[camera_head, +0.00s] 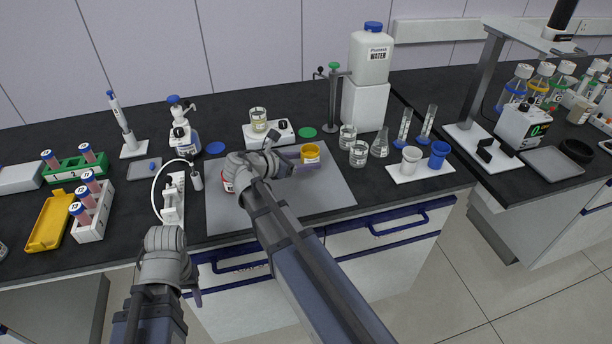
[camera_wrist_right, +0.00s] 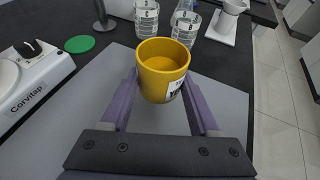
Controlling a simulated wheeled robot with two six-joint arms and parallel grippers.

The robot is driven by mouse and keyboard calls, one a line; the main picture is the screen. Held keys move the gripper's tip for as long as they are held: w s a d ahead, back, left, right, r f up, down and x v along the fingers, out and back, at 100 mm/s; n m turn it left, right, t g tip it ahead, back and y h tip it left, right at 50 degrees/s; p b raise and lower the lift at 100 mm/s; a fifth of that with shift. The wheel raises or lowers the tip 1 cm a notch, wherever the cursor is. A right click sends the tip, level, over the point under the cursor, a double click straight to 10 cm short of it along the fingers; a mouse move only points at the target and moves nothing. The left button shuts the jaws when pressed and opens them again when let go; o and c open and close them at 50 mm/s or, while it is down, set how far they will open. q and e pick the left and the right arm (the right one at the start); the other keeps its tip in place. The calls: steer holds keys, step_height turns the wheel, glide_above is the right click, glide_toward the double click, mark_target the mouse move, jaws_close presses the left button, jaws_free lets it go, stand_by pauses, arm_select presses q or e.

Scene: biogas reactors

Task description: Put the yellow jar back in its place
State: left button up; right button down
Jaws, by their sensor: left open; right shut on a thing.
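The yellow jar (camera_head: 311,155) is an open, upright cup with a white label, over the back right part of the grey mat (camera_head: 325,196). It also shows in the right wrist view (camera_wrist_right: 163,72), between the purple fingers. My right gripper (camera_head: 306,164) is shut on it from the near side. I cannot tell whether the jar's base touches the mat. My left gripper (camera_head: 184,284) is open and empty, in front of the bench edge. A red-marked jar (camera_head: 228,179) on the mat is mostly hidden behind my right arm.
A hotplate with a beaker (camera_head: 258,122), a green disc (camera_head: 307,132) and a blue disc (camera_head: 216,148) lie behind the mat. Glass beakers (camera_head: 358,154) stand close to the yellow jar's right. A white tray (camera_head: 428,171) holds white and blue cups. The mat's front right is clear.

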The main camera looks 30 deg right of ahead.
mark_target(306, 177)
steer(key=shift+f+b, duration=1.8)
steer(key=shift+b, duration=0.05)
steer(key=shift+f, duration=0.25)
steer(key=shift+c, duration=0.6)
jaws_free()
steer(key=shift+r, duration=0.1)
steer(key=shift+r, duration=0.25)
steer(key=p+v, duration=0.4)
steer(key=v, duration=0.6)
steer(key=shift+a+r, duration=0.1)
steer(key=shift+a, duration=0.1)
steer(key=shift+p+v, duration=0.3)
steer(key=shift+v, duration=0.5)
steer(key=shift+s, duration=0.1)
